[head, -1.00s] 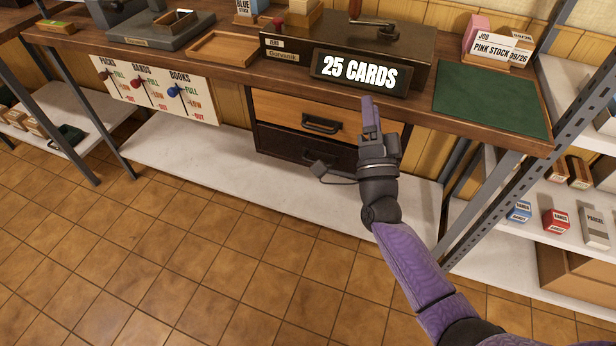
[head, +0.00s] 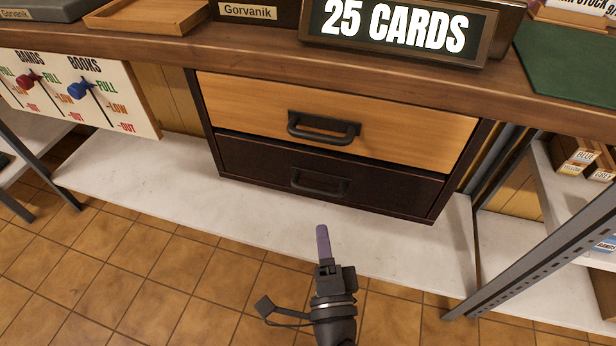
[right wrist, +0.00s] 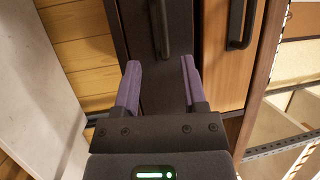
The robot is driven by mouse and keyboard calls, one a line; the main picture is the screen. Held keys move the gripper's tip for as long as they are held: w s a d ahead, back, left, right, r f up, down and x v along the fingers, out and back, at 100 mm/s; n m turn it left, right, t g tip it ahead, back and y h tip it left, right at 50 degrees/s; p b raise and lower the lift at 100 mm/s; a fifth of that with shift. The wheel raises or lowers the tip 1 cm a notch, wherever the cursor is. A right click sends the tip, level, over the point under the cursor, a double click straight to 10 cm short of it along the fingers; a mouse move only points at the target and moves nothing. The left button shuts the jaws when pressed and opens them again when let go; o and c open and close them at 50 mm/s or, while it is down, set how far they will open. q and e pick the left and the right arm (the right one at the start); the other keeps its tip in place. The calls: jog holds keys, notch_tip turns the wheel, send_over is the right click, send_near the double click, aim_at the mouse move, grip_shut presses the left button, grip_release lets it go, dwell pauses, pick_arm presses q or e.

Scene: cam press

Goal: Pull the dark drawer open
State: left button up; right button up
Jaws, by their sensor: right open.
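The dark drawer (head: 270,170) is the lower of two under the bench top and looks shut. Its black bar handle (head: 320,183) is at the middle of its front. My right gripper (head: 323,232) is below and in front of that handle, apart from it. In the right wrist view the drawers look turned on their side, and the dark drawer's handle (right wrist: 161,28) lies beyond the fingertips. My right gripper (right wrist: 160,75) is open there, its two purple fingers apart with nothing between them. My left gripper is not in view.
The light wood drawer (head: 400,125) with its own black handle (head: 323,128) sits just above. A pale lower shelf (head: 150,185) runs below the drawers. A grey metal shelf post (head: 540,255) stands to the right. The tiled floor in front is clear.

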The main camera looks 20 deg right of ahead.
aim_at(316, 191)
jog(key=b+x, duration=0.2)
jog(key=x, duration=0.7)
jog(key=shift+w+d+r, duration=0.1)
jog(key=shift+w+r, duration=0.1)
jog(key=shift+c, duration=0.6)
jog(key=c, duration=0.5)
grip_shut()
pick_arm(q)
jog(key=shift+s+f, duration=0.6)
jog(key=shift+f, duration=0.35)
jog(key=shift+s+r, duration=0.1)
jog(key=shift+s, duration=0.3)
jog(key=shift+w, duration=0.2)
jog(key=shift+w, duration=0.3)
